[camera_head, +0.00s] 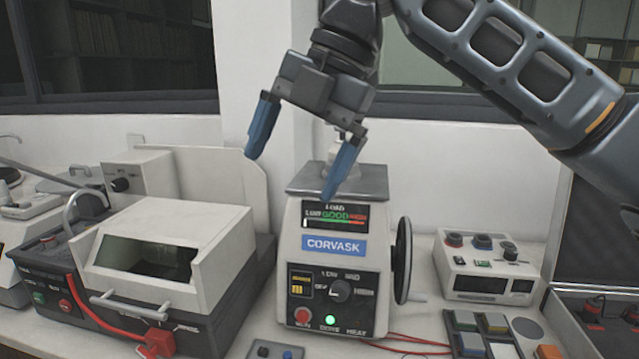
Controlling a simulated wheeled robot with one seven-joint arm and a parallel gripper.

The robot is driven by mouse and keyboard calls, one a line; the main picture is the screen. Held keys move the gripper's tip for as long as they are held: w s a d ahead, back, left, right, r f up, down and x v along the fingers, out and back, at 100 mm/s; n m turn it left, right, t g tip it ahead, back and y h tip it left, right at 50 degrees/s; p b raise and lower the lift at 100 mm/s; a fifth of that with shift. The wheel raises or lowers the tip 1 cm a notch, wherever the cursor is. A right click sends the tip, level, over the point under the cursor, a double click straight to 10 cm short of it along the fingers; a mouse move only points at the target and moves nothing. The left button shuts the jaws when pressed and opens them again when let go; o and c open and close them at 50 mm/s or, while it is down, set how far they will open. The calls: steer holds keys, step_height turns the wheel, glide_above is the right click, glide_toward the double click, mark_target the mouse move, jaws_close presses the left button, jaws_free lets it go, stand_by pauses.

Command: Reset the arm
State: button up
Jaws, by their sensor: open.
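My gripper (296,160) is open, with its two blue fingers spread and nothing between them. It hangs from my arm (480,50), which comes in from the upper right. The gripper is in front of and above the mounting press (333,268), a cream box labelled CORVASK. The right fingertip overlaps the press's grey top in the picture; I cannot tell if it touches. The press's load display shows LOW, GOOD and HIGH bands.
A machine with a dark window (146,258) and red cable stands left. A control box (484,266) and a tray of coloured blocks (481,334) stand right. Red wires lie on the bench between. The wall and windows are behind.

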steer(key=s+a+f+m+t+y, duration=0.1)
steer(key=a+f+m+t+y, duration=0.1)
steer(key=a+f+m+y, duration=0.4)
steer(key=s+a+f+m+t+y, duration=0.1)
steer(key=a+f+m+t+y, duration=0.2)
steer(key=f, duration=0.5)
steer(key=s+d+f+m+t+h, duration=0.25)
steer(key=d+f+m+t, duration=0.2)
steer(key=f+m, duration=0.25)
steer(key=s+d+f+m+t+h, duration=0.1)
steer(key=s+d+f+m+t, duration=0.25)
steer(key=d+f+m, duration=0.35)
steer(key=s+d+f+m+t+h, duration=0.1)
steer(key=s+d+f+m+h, duration=0.4)
steer(key=s, duration=0.4)
steer(key=s+d+f+m+t+h, duration=0.1)
steer(key=s+d+f+m+h, duration=0.15)
steer(key=s+d, duration=0.55)
steer(key=s+d+r+h, duration=0.1)
steer(key=s+d, duration=0.3)
steer(key=s, duration=0.4)
steer(key=s+d+r+m+h, duration=0.1)
steer(key=s+d+r, duration=0.3)
steer(key=s, duration=0.4)
steer(key=shift+s+d+h+b, duration=0.35)
steer(key=shift+s+h+b, duration=0.05)
steer(key=shift+b, duration=0.05)
